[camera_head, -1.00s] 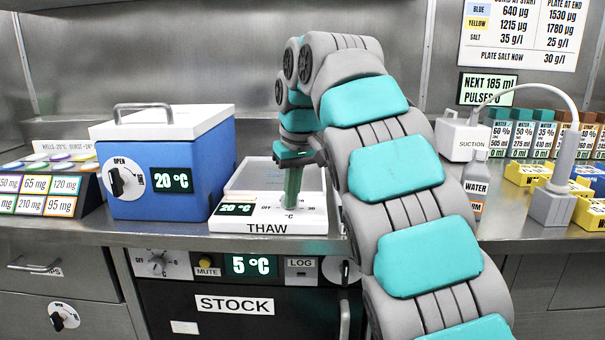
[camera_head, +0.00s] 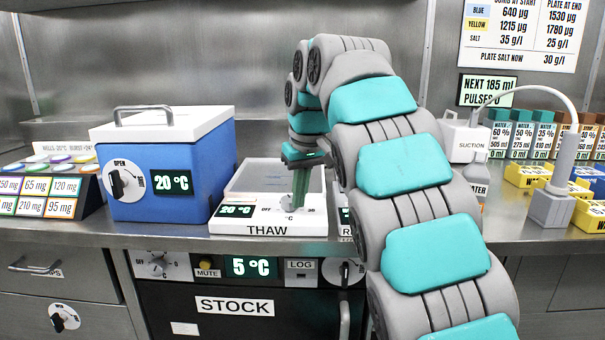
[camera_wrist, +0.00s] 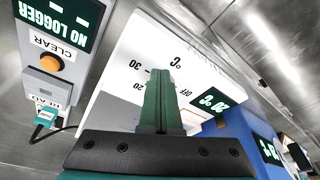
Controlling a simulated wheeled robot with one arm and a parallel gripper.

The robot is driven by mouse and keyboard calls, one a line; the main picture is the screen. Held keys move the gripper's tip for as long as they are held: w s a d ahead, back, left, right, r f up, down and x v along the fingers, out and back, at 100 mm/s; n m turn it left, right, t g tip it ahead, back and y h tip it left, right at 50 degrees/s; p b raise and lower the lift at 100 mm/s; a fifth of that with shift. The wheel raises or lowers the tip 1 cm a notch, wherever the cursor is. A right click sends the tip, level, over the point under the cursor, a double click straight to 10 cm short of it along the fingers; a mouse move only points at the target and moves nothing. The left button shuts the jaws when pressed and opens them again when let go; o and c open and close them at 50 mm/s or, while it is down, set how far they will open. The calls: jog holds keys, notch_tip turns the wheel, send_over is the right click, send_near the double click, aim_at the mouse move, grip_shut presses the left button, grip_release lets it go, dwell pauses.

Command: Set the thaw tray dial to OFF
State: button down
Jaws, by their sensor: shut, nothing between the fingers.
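The thaw tray (camera_head: 268,229) is a white box labelled THAW at the bench front. Its display (camera_head: 236,211) reads 20 °C, and it also shows in the wrist view (camera_wrist: 210,101). The dial (camera_head: 287,202) is a small pale knob on its front ledge, with OFF on its left and 30 on its right. My gripper (camera_head: 299,204) is shut and empty, pointing down just right of the knob; I cannot tell whether it touches. In the wrist view my gripper (camera_wrist: 164,72) covers the knob, so its setting cannot be read.
A blue box (camera_head: 160,185) with a white lid and its own dial stands close on the left. A suction unit (camera_head: 461,140) and bottles stand to the right. In the wrist view a NO LOGGER unit (camera_wrist: 50,65) with an orange button lies beside the tray.

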jog(key=shift+w+d, duration=0.3)
jog(key=shift+s+d, duration=0.1)
dwell(0.5)
jog(key=shift+s+d, duration=0.15)
jog(key=shift+s, duration=0.05)
